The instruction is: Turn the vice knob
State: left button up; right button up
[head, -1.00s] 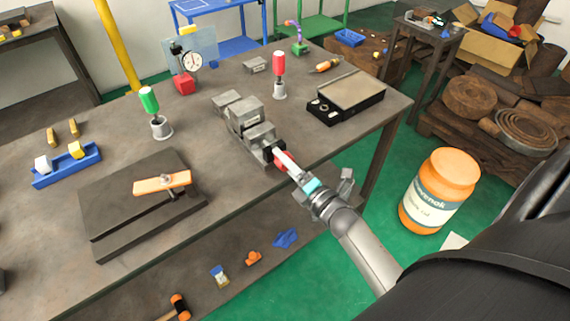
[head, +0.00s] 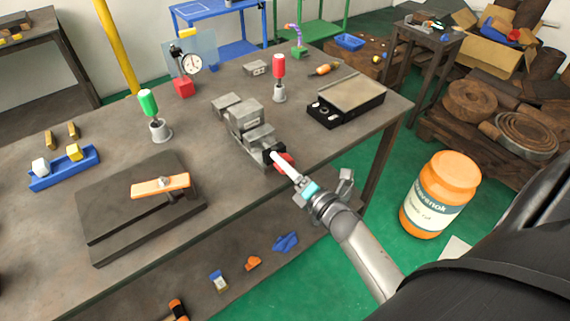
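The grey vice (head: 248,129) stands on the workbench near its front edge. The red and black vice knob (head: 284,160) is at its near end, facing me. My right gripper (head: 280,162) reaches in from the lower right, and its slim white end meets the knob and covers part of it. The wrist has a teal band and grey parts on either side. The fingers are too small and overlapped to tell whether they are closed around the knob or only touching it. My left gripper is not in view.
A black box (head: 347,97) lies right of the vice. A red-handled tool (head: 279,75) stands behind it, a green-handled one (head: 150,105) to the left. A dark plate with an orange bar (head: 160,186) lies front left. An orange-lidded jar (head: 440,193) stands on the floor at right.

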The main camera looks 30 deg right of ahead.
jog(key=o, duration=0.4)
jog(key=shift+c, duration=0.2)
